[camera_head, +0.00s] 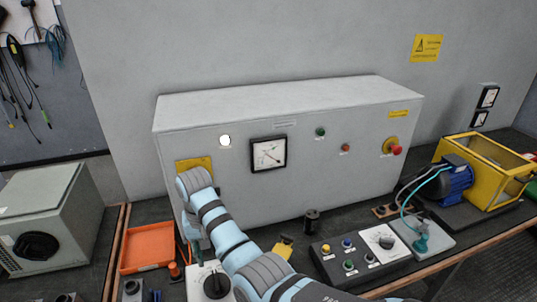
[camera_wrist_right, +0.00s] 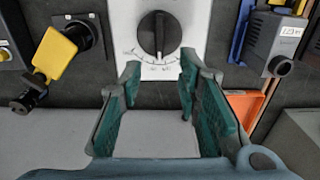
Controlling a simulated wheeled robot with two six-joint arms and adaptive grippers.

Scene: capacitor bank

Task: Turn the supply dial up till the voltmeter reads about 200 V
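The supply dial (camera_head: 215,285) is a black knob on a white box at the bottom of the head view. In the head view my right arm hides most of that gripper. The voltmeter (camera_head: 268,154) is a white square gauge with a black frame on the grey cabinet; its reading is too small to tell. My left gripper is not in view.
The grey cabinet (camera_head: 330,185) has a lit white lamp (camera_head: 225,140) and a red stop button (camera_head: 396,150). An orange tray (camera_head: 148,247) lies left of the dial box. A black and yellow switch (camera_wrist_right: 60,55) is near the dial. A button panel (camera_head: 352,256) stands to the right.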

